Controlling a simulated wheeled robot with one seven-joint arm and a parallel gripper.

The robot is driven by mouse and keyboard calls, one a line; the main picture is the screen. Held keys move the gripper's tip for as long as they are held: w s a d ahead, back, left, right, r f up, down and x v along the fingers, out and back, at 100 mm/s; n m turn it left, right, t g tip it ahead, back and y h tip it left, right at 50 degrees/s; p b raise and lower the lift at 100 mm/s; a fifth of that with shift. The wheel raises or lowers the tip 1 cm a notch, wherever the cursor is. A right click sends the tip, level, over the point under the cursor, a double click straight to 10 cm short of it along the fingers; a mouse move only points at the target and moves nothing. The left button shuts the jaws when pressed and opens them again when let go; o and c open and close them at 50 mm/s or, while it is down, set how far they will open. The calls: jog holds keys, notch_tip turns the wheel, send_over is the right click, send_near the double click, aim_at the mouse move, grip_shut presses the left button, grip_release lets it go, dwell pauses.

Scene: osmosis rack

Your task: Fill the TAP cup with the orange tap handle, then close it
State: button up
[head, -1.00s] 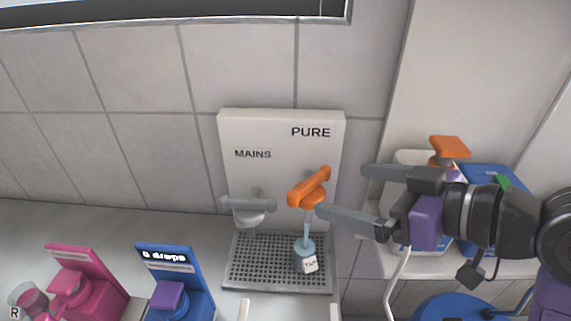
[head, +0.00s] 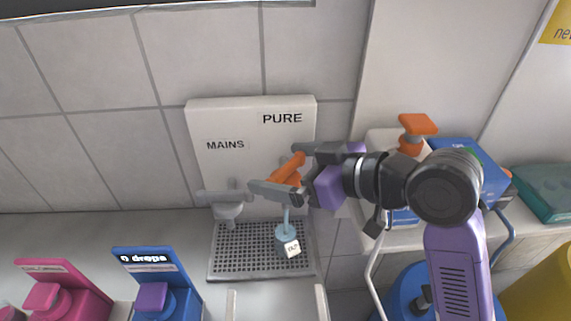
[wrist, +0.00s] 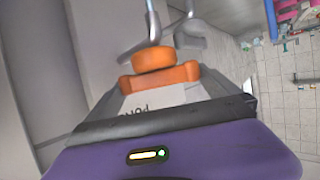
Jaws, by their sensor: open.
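The orange tap handle (head: 289,168) is on the white panel under the word PURE, slanting up to the right. My gripper (head: 275,168) is open, with one finger on each side of the handle; I cannot tell whether they touch it. In the wrist view the orange handle (wrist: 160,77) lies between the fingers. A thin pale blue stream (head: 287,217) runs from the spout into the small blue TAP cup (head: 283,233). The cup stands upright on the drip grid (head: 239,262), its white label in front. Its fill level is too small to tell.
A grey MAINS tap (head: 227,207) is just left of the near finger. A blue drops dispenser (head: 140,259) and a pink dispenser (head: 27,270) stand at lower left. An orange-topped bottle (head: 411,135) and a blue box (head: 470,165) are behind my arm.

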jog(key=c, duration=1.1)
jog(key=shift+t, duration=0.3)
jog(key=m+h+p, duration=0.1)
jog(key=m+t+h+p, duration=0.1)
jog(key=m, duration=0.1)
jog(key=shift+s+a+r+t, duration=0.15)
jog(key=shift+r+t, duration=0.05)
jog(key=shift+t, duration=0.1)
jog(key=m+t+h+p, duration=0.1)
jog(key=m+h+p, duration=0.1)
jog(key=h+p, duration=0.1)
jog(key=shift+m+t, duration=0.3)
jog(key=m+t+h+p, duration=0.1)
jog(key=m+h+p, duration=0.2)
jog(key=shift+h+p, duration=0.3)
jog(key=shift+p, duration=0.1)
jog(key=shift+f+m+h+p, duration=0.15)
jog(key=shift+m+h+p, duration=0.65)
jog(key=shift+m+h, duration=0.5)
jog(key=shift+d+h, duration=0.2)
jog(key=shift+h, duration=0.1)
